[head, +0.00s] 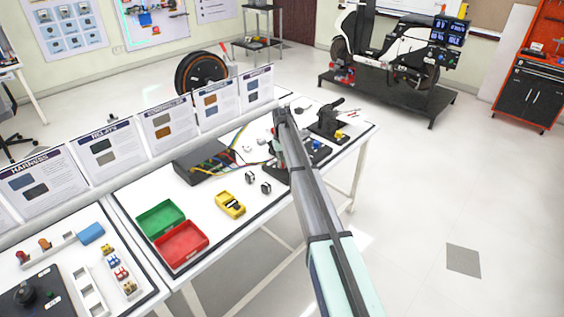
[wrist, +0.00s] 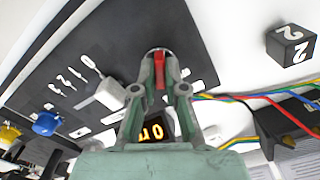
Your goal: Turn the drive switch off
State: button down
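A black control panel (wrist: 100,42) with white numbers fills the upper left of the wrist view. A red switch lever (wrist: 159,72) stands at its edge, in a round metal collar. My gripper (wrist: 160,75) has its green-grey fingertips close together on either side of the red lever, with no clear gap. An orange lit display (wrist: 154,131) on the panel is partly hidden by the fingers, so I cannot read it fully. In the head view my gripper (head: 276,148) points down at the panel, and my arm hides most of the panel and switch.
A pale selector lever (wrist: 108,95), blue button (wrist: 46,123) and yellow button (wrist: 9,135) are beside the gripper. Black number cubes (wrist: 290,44) and coloured wires (wrist: 280,97) lie right. A yellow meter (head: 230,204) and red tray (head: 181,244) share the white table.

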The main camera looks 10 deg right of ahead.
jog(key=shift+n, duration=0.3)
jog(key=n+b, duration=0.1)
jog(key=n, duration=0.4)
jog(key=shift+f, duration=0.1)
jog(key=n+b, duration=0.1)
jog(key=n, duration=0.5)
jog(key=shift+n, duration=0.3)
dwell(0.4)
jog(key=c, duration=1.2)
grip_release()
